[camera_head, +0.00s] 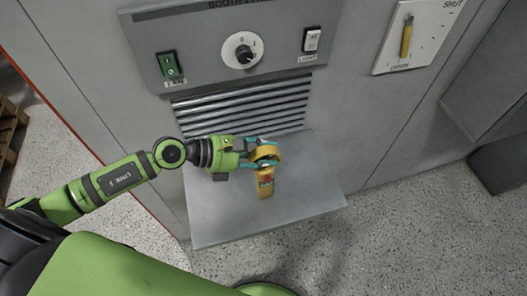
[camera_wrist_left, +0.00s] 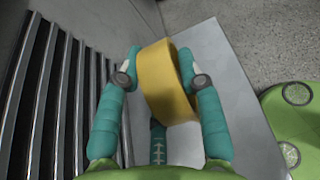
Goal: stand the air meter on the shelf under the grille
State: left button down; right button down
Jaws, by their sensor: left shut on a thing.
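The air meter (camera_head: 266,184) is a yellow handheld instrument with a round head and a body with a red patch. My left gripper (camera_head: 264,154) is shut on its round head. In the left wrist view the teal fingers (camera_wrist_left: 160,72) press on both sides of the yellow head (camera_wrist_left: 160,85). The grey shelf (camera_head: 225,225) juts from the wall below the slatted grille (camera_head: 245,108). The meter is over the shelf, its body pointing down toward it in the head view. I cannot tell whether its lower end touches the shelf. My right gripper is not in view.
Above the grille is a control panel with a green switch (camera_head: 170,65), a round dial (camera_head: 243,51) and a white switch (camera_head: 312,39). A plate with a yellow lever (camera_head: 406,40) is at upper right. The shelf's right part is bare.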

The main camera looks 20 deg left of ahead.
pick_arm(q)
jog(key=shift+f, duration=0.15)
jog(key=c, duration=0.8)
grip_release()
